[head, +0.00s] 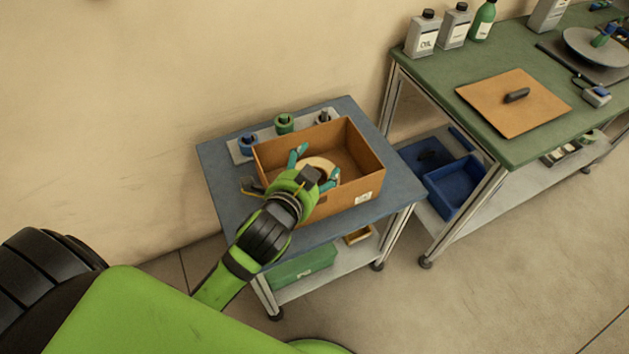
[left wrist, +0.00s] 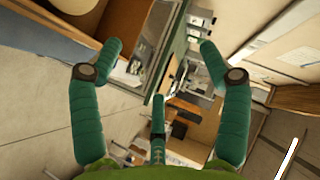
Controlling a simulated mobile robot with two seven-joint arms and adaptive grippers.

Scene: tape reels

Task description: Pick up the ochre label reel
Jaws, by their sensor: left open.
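A pale tan reel (head: 318,163), which looks like the ochre label reel, shows partly inside the open brown box (head: 362,185) on the small cart. My left gripper (head: 319,160) is over the box, its teal fingers spread, one on each side of the visible part of the reel in the head view. The gripper body hides the rest of the reel, and I cannot tell whether the fingers touch it. My right gripper is not in view.
A green workbench (head: 440,85) with bottles stands to the right. The box walls surround the reel.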

